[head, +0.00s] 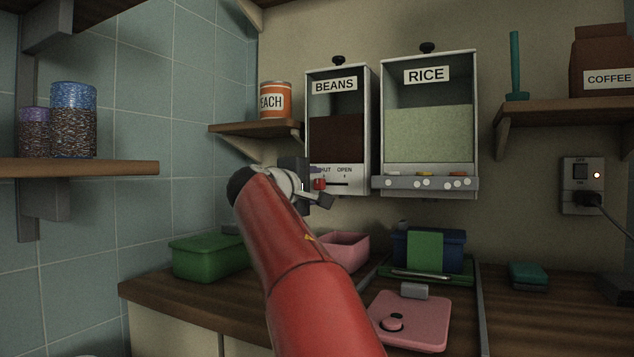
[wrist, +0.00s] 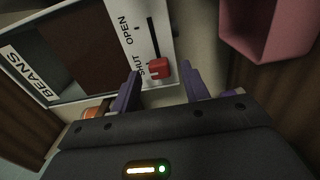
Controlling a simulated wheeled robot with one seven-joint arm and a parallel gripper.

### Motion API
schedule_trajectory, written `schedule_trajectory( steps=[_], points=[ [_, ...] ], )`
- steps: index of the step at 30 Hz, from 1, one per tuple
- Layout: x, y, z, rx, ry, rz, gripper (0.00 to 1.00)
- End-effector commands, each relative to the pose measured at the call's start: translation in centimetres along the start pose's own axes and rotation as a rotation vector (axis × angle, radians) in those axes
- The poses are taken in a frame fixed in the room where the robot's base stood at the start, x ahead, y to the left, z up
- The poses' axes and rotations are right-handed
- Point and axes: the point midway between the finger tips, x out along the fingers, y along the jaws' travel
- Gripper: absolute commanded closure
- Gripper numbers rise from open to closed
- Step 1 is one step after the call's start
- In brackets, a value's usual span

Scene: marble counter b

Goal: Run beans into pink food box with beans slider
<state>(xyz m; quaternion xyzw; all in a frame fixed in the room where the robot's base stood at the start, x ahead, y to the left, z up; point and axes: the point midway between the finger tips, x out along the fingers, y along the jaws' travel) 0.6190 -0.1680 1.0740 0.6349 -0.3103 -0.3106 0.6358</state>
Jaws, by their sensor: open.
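The beans dispenser (head: 338,132) hangs on the wall, dark beans behind its window. Its red slider knob (head: 319,184) is at the SHUT end of the slot. In the wrist view the slider knob (wrist: 159,70) shows between the fingertips of my gripper (wrist: 160,77), which is open; I cannot tell whether a finger touches it. In the head view my gripper (head: 320,187) is at the dispenser's lower front, partly hidden by my arm. The pink food box (head: 347,249) is on the counter below, partly behind my arm; its wall also shows in the wrist view (wrist: 268,38).
The rice dispenser (head: 428,125) hangs to the right. On the counter are a green box (head: 208,257), a blue box (head: 455,250) with a green piece before it, and a pink lid (head: 425,318). A shelf (head: 255,130) with an orange can (head: 276,100) is left of the beans dispenser.

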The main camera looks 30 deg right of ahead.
Motion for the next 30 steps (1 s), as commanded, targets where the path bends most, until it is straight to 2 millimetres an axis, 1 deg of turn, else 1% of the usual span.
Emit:
schedule_trajectory(
  steps=[1, 5, 14, 24, 30],
  points=[
    [0.7, 0.2, 0.0, 0.001, -0.002, 0.0, 0.55],
    [1.6, 0.1, 0.0, 0.001, -0.001, 0.0, 0.55],
    [1.9, 0.0, 0.0, 0.001, 0.001, 0.0, 0.55],
    [1.8, 0.0, 0.0, 0.001, 0.001, 0.0, 0.99],
    [1.8, 0.0, 0.1, 0.001, 0.001, 0.0, 1.0]
  ],
)
